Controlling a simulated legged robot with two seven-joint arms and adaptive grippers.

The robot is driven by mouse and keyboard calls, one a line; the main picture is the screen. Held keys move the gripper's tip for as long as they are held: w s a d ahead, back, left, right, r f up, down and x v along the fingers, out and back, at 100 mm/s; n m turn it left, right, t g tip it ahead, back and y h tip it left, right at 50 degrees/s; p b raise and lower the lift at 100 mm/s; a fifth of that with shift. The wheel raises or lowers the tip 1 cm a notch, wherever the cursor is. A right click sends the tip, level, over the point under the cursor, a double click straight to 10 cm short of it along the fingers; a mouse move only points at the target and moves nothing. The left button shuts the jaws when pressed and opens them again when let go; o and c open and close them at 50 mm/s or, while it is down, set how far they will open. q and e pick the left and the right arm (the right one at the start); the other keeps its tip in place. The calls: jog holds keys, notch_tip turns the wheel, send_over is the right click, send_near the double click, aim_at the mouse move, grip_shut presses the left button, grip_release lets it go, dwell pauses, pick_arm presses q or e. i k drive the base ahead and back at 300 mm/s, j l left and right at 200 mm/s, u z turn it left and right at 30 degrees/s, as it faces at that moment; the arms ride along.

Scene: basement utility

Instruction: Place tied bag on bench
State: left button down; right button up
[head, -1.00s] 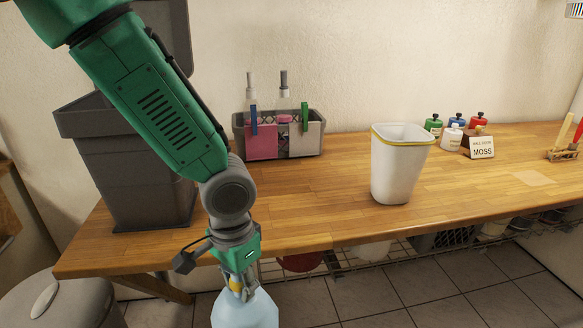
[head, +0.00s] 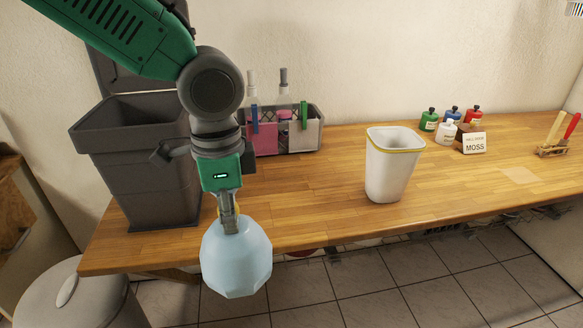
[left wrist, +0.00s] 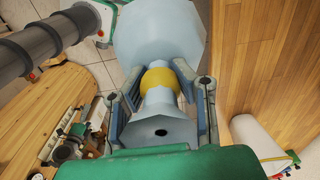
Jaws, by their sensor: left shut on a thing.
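The tied bag (head: 236,262) is pale blue and rounded, and hangs below my left gripper (head: 229,222). It shows in front of the near edge of the wooden bench (head: 300,210). In the left wrist view, the fingers of my left gripper (left wrist: 160,105) are shut on the bag's neck, beside a yellow tie (left wrist: 159,80). The bag's body (left wrist: 160,32) lies beyond the tie. My right gripper cannot be made out in the head view.
A dark grey bin (head: 145,160) with a raised lid stands at the bench's left end. A white bin (head: 391,165) stands right of centre. A caddy (head: 288,130) of bottles is at the back. A round grey lidded bin (head: 70,295) is at lower left. The bench between caddy and white bin is clear.

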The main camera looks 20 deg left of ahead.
aim_at(295, 209)
jog(key=i, duration=1)
